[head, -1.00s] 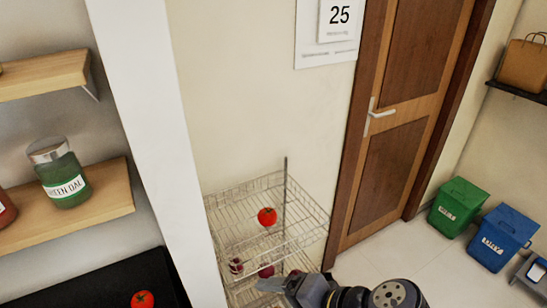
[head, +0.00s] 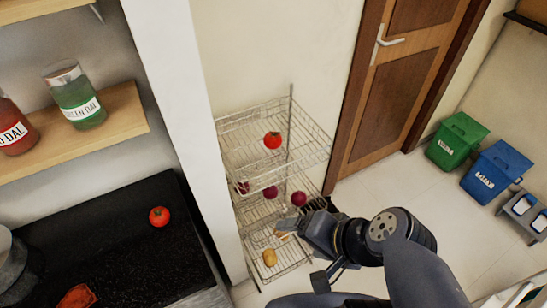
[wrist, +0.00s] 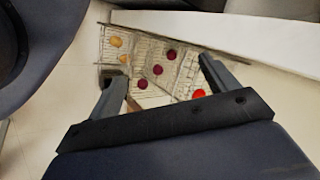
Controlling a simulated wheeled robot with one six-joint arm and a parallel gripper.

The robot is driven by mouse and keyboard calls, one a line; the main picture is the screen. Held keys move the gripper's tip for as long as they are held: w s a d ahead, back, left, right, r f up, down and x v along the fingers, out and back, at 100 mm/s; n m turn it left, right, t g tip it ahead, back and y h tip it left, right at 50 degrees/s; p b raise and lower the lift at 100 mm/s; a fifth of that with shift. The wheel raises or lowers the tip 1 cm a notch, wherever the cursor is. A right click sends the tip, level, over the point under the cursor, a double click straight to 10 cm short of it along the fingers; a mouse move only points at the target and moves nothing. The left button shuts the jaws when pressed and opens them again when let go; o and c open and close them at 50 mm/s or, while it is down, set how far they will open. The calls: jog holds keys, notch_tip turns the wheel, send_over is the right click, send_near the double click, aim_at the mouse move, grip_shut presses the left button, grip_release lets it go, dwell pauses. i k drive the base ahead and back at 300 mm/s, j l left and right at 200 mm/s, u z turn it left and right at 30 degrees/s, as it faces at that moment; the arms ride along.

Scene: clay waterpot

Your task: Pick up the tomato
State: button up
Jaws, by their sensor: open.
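A red tomato (head: 272,140) sits in the top basket of the wire rack (head: 232,130); a red tomato also shows in the wrist view (wrist: 199,94), beside the right finger. Another red tomato (head: 159,216) lies on the black counter at the left. My gripper (head: 290,234) is in front of the rack, lower than the top-basket tomato and apart from it. In the wrist view my gripper (wrist: 163,75) has its two fingers spread wide, with nothing held between them.
Several dark red onions (head: 270,192) lie in the rack's middle basket, and potatoes (head: 269,257) lie lower down. A white wall edge (head: 185,120) stands between counter (head: 110,255) and rack. A door (head: 385,110) and green (head: 458,140) and blue (head: 497,170) bins are right.

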aim_at(160, 217)
jog(key=u, duration=1.75)
